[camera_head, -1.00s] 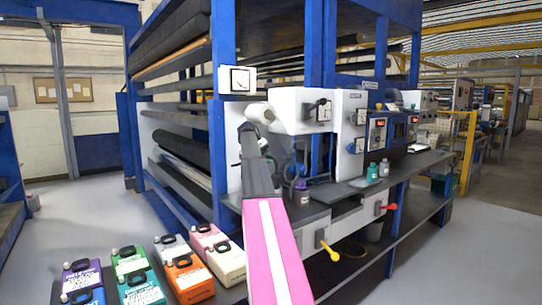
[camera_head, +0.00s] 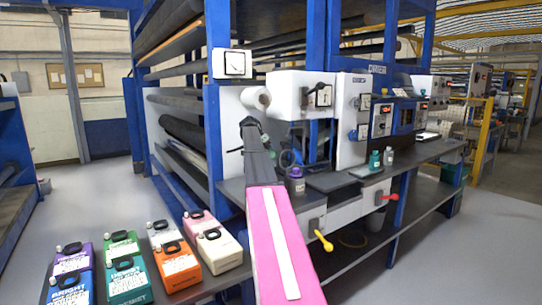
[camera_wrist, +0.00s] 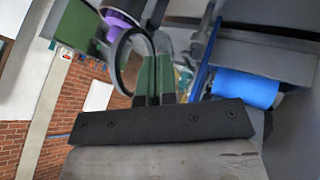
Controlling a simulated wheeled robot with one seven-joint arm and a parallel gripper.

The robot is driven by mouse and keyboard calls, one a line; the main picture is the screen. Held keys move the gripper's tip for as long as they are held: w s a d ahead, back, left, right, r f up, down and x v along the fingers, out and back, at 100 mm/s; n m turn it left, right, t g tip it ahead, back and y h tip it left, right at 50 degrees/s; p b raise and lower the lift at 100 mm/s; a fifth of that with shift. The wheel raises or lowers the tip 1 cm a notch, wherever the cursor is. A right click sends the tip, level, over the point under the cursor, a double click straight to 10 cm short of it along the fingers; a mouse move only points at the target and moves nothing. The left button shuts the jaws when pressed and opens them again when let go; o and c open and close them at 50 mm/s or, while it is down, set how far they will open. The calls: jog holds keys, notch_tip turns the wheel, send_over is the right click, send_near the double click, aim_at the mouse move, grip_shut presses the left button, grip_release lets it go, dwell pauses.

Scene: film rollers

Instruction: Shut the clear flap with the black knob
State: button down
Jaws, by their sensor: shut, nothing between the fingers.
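My gripper (camera_head: 249,124) is raised at the near left end of the machine bench, left of the white box with a black knob (camera_head: 318,97). In the wrist view its narrow fingers (camera_wrist: 160,85) are together with nothing between them. A dark-rimmed round loop (camera_wrist: 122,62) stands close to the left of the fingers, and I cannot tell whether they touch. I cannot make out a clear flap for certain in either view. A thin dark loop (camera_head: 286,158) shows behind my arm near a purple-capped bottle (camera_head: 297,181).
Several coloured jugs (camera_head: 175,262) stand at the lower left. Teal and grey bottles (camera_head: 375,160) stand on the bench. Yellow (camera_head: 323,240) and red (camera_head: 388,197) handles stick out from its front. A blue post (camera_head: 219,120) rises just left of my gripper. A blue roll (camera_wrist: 247,87) shows in the wrist view.

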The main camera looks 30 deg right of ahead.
jog(key=shift+s+r+t, duration=0.2)
jog(key=shift+s+t, duration=0.1)
jog(key=shift+t, duration=0.4)
jog(key=shift+s+r, duration=0.1)
